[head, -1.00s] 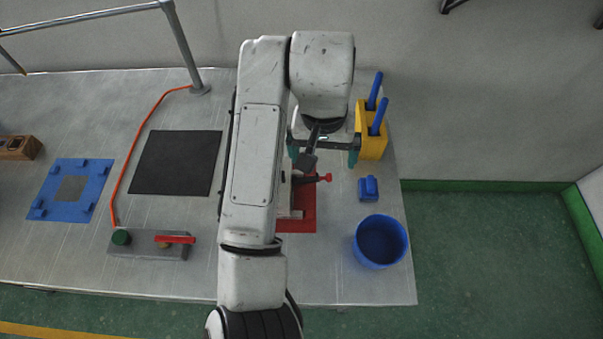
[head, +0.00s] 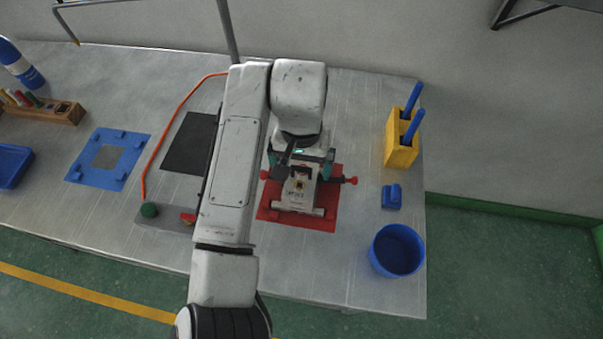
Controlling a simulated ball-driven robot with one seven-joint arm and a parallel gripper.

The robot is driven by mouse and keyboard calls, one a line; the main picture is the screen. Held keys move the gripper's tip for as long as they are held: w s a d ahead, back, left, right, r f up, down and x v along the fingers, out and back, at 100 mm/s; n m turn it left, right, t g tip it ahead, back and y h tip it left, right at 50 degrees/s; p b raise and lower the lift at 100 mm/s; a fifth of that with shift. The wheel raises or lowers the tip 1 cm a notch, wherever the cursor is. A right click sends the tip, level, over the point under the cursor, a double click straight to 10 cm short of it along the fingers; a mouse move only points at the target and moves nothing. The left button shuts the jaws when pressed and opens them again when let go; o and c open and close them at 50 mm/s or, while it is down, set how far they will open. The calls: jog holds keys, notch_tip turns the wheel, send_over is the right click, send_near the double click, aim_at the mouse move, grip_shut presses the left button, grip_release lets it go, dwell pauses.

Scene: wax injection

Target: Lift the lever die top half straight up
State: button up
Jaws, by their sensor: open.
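The lever die (head: 299,197) is a pale metal block with a dark opening and small lettering on its front. It sits on the red mat (head: 326,222), with red knobs sticking out to its left and right. My gripper (head: 301,164) is open at the die's back end, with one teal-tipped finger toward each side. I cannot tell whether the fingers touch the die. My wrist and gripper body hide its back part, and the seam between its halves is not clear.
A blue bowl (head: 397,251), a small blue block (head: 392,197) and a yellow holder with blue-handled tools (head: 401,147) stand to the right. A blue fixture plate (head: 108,159) lies further left.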

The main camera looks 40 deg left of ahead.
aim_at(302, 175)
jog(key=shift+f, duration=1.2)
jog(key=shift+r, duration=0.1)
jog(key=c, duration=1.7)
